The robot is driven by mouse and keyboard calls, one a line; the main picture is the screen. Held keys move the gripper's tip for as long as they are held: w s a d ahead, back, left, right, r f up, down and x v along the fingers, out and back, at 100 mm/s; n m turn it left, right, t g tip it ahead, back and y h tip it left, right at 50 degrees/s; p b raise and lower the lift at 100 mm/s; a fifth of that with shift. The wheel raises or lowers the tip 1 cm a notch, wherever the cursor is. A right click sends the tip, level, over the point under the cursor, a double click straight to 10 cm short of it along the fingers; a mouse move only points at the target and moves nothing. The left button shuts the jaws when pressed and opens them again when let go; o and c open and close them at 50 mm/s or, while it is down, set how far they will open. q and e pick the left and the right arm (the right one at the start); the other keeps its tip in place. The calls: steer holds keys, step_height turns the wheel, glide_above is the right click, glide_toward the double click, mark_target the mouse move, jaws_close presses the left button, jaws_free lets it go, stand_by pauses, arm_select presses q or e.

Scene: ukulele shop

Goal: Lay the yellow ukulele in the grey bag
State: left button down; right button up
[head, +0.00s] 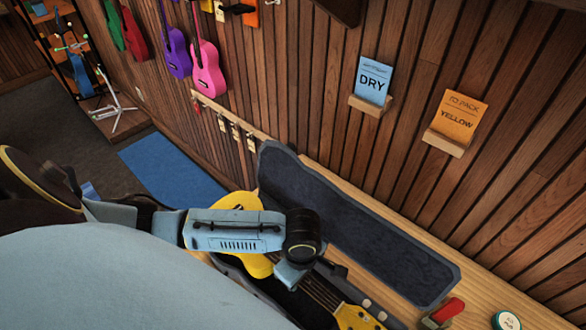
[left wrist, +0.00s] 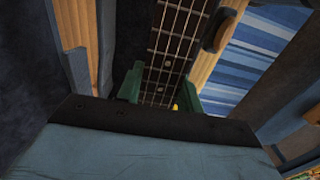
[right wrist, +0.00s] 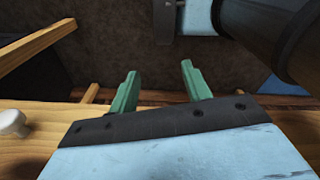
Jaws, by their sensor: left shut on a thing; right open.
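The yellow ukulele (head: 240,202) lies over the open grey bag, partly hidden behind my left arm. Its headstock (head: 354,318) points to the lower right. The grey bag's lid (head: 350,225) stands open along the wall side, and its dark lower part (head: 268,291) shows below the ukulele. I cannot tell whether the ukulele touches the bag's floor. My left gripper (left wrist: 160,95) is shut on the ukulele's neck (left wrist: 172,45), with a green finger on each side. My right gripper (right wrist: 158,84) is open and empty, seen only in the right wrist view.
A red-handled thing (head: 446,311) and a round tin (head: 507,321) lie on the wooden bench at lower right. Wall cards read "DRY" (head: 372,80) and "TO PACK YELLOW" (head: 459,116). Pink (head: 207,68) and purple (head: 176,53) ukuleles hang on the wall. A blue mat (head: 172,168) lies on the floor.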

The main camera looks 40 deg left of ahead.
arm_select(q)
steer(key=shift+w+f, duration=0.15)
steer(key=shift+w, duration=0.35)
steer(key=shift+w+f, duration=0.15)
steer(key=shift+w, duration=0.35)
steer(key=shift+d+r, duration=0.2)
steer(key=shift+d, duration=0.05)
steer(key=shift+f, duration=0.1)
steer(key=shift+f+b, duration=0.65)
steer(key=shift+f, duration=2.3)
